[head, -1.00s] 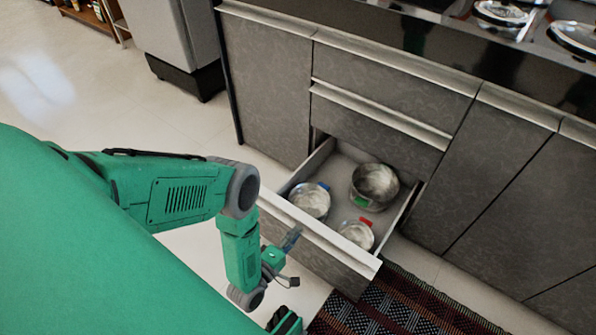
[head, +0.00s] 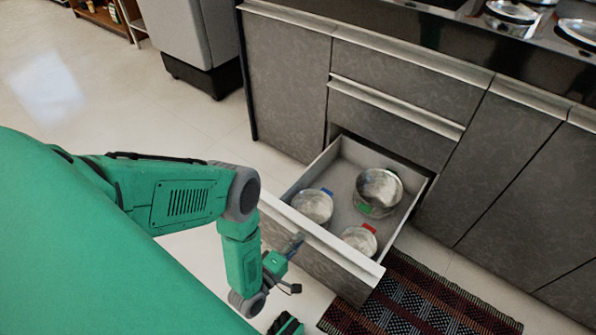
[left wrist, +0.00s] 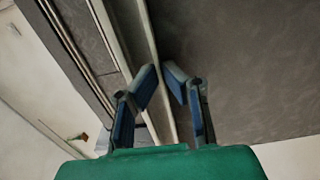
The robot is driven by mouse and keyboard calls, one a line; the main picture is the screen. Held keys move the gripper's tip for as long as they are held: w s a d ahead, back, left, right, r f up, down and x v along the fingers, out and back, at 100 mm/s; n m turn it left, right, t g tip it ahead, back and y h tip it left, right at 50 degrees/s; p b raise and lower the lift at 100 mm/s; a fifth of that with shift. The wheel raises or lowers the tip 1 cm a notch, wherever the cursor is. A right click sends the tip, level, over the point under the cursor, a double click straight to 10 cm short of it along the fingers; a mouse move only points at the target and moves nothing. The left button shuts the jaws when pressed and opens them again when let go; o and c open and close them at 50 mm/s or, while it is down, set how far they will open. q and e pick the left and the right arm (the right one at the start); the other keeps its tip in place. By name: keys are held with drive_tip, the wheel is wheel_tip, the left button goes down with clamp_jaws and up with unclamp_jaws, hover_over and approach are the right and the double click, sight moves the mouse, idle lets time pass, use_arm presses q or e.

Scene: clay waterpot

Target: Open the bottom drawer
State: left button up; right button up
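The bottom drawer (head: 340,247) stands well out from the dark grey cabinet in the head view. It holds a large pot (head: 378,188) at the back right and two smaller pots, one at the left (head: 312,207) and one near the front (head: 359,241). My left gripper (head: 294,243) is at the drawer's front, left of its middle. In the left wrist view, my left gripper's fingers (left wrist: 160,75) lie on both sides of the drawer's pale front edge (left wrist: 150,45) and close around it.
A closed drawer (head: 390,122) is above the open one. A dark patterned rug (head: 420,297) lies on the floor right of the drawer. A grey appliance (head: 195,40) stands back left. The pale floor at left is clear.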

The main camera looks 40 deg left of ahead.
use_arm(q)
drive_tip(key=o, duration=0.3)
drive_tip(key=shift+s+d+f, duration=0.1)
drive_tip(key=shift+f, duration=0.05)
drive_tip(key=shift+r, duration=0.2)
